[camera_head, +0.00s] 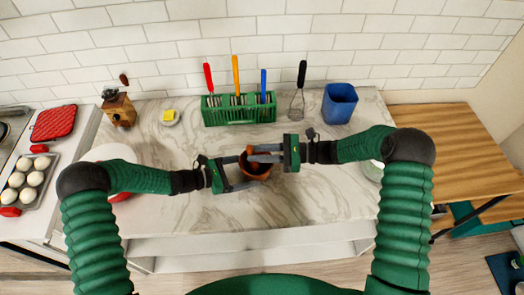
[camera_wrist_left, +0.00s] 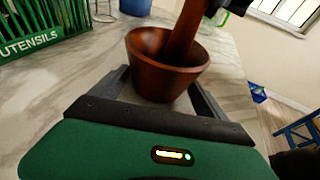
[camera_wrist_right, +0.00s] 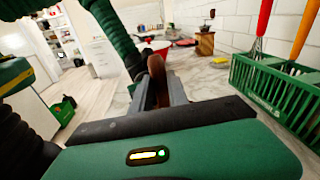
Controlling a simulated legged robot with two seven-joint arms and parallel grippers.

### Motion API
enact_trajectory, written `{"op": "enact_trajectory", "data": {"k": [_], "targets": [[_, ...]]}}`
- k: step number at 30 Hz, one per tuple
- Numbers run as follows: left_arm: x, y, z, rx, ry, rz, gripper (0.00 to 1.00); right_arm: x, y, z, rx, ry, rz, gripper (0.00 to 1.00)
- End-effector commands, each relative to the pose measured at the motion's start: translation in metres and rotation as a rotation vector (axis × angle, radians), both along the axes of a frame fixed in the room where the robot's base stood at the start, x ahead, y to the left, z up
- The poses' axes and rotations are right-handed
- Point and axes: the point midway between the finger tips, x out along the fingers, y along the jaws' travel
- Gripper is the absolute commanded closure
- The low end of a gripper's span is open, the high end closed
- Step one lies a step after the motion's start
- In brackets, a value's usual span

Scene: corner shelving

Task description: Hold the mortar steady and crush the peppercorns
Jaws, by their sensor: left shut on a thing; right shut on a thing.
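A brown wooden mortar (camera_head: 257,173) stands on the marble counter in front of the green utensil rack. In the left wrist view the mortar (camera_wrist_left: 150,55) is upright between the fingers of my left gripper (camera_wrist_left: 165,88), which is shut on it from the left. A wooden pestle (camera_wrist_left: 187,32) leans in the mortar's bowl. My right gripper (camera_head: 258,154) is shut on the pestle above the mortar. The pestle (camera_wrist_right: 157,78) shows between its fingers in the right wrist view. The peppercorns are not visible inside the bowl.
A green utensil rack (camera_head: 240,115) holds several tools behind the mortar, with a whisk (camera_head: 297,103) and blue container (camera_head: 339,102) to its right. The counter's front is clear.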

Motion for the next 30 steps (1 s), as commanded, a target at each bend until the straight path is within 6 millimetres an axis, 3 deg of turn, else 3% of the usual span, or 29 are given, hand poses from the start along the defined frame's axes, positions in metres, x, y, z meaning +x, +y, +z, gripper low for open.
{"op": "enact_trajectory", "data": {"k": [14,30], "targets": [[0.0,0.0,0.001,-0.002,-0.002,0.0,0.37,-0.001,0.004,-0.001,0.0,0.0,-0.001,1.0],[0.0,0.0,0.001,-0.002,-0.001,0.0,0.37,-0.001,0.004,-0.023,0.0,0.0,-0.001,1.0]]}}
